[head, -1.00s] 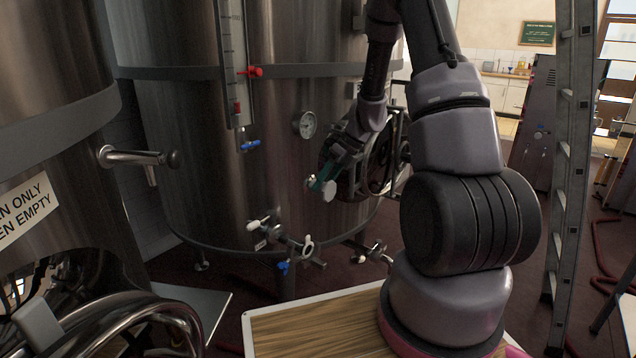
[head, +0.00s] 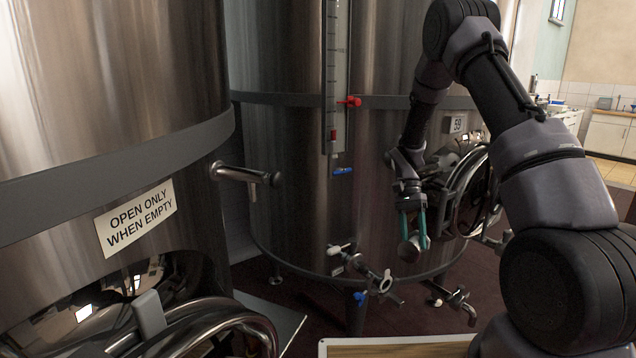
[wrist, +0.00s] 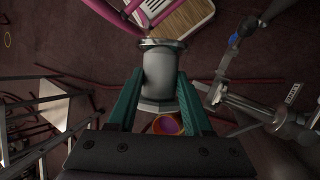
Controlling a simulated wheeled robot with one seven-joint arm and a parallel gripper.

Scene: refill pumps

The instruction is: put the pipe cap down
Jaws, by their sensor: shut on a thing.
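My gripper (head: 412,222) hangs in front of the large steel tank on the right, with its teal fingers pointing down. It is shut on the pipe cap (head: 409,251), a small grey metal piece held in the air. In the wrist view the pipe cap (wrist: 160,75) is a grey cylinder with a flared rim, between the two teal fingers (wrist: 158,100). Below the fingers is a small round orange thing with a purple inside (wrist: 167,125), partly hidden behind the gripper.
Valves and pipe fittings (head: 365,275) stick out low on the tank (head: 300,180), left of my gripper. A steel tank with a sign (head: 136,217) fills the left. A wooden-topped surface with a white rim (head: 400,345) is at the bottom. Dark red floor lies below the gripper.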

